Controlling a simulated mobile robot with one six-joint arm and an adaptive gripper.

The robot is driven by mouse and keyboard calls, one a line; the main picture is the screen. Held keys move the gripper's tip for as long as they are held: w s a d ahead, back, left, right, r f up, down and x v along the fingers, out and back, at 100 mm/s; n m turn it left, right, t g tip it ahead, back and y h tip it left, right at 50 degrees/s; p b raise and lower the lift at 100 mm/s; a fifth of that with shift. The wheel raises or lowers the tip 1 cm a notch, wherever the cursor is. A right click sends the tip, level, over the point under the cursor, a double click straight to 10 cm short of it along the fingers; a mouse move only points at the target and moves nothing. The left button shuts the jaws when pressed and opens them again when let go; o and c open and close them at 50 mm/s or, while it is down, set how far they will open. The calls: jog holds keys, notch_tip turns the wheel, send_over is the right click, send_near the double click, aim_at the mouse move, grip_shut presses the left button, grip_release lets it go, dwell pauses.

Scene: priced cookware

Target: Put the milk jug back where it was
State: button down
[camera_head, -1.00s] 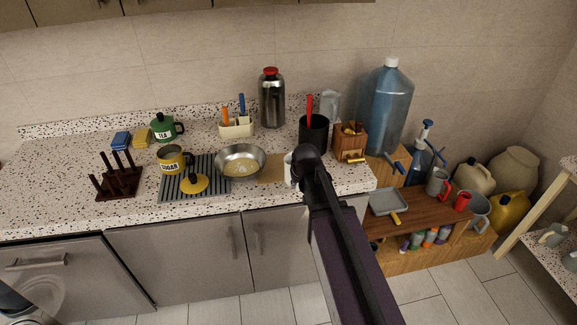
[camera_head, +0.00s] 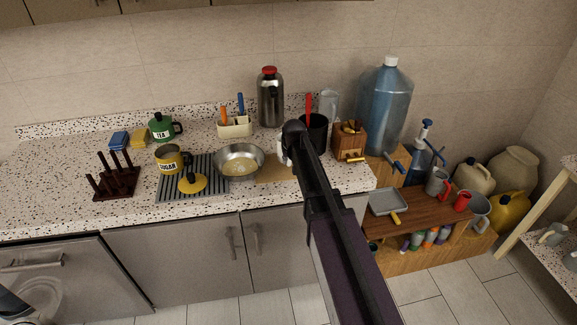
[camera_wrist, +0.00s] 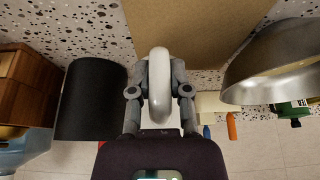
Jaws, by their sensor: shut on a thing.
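The milk jug (camera_head: 282,151) is white. In the head view only a strip of it shows, left of my wrist, over the back of the brown board; my arm hides the rest. In the wrist view its rounded white handle (camera_wrist: 159,100) stands between the fingers of my gripper (camera_wrist: 159,75), which are shut on it. The jug's body is mostly hidden there. Whether it touches the counter cannot be told. The brown board (camera_head: 275,170) lies flat on the counter, right of the steel bowl; it also shows at the top of the wrist view (camera_wrist: 195,25).
The steel bowl (camera_head: 239,161) stands close left. The black utensil holder (camera_head: 318,138) stands close right, and also shows in the wrist view (camera_wrist: 92,100). A wooden box (camera_head: 349,143), a steel flask (camera_head: 270,98) and a cutlery caddy (camera_head: 235,127) stand around. The counter's front strip is clear.

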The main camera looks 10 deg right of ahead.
dwell(0.3)
jog(key=shift+w+f, duration=0.2)
jog(key=shift+w, duration=0.65)
jog(key=shift+s+f+b, duration=0.15)
jog(key=shift+f+b, duration=1.45)
jog(key=shift+b, duration=0.25)
jog(key=shift+f, duration=0.1)
jog(key=c, duration=0.6)
grip_release()
jog(key=p+v, duration=1.1)
jog(key=v, duration=0.1)
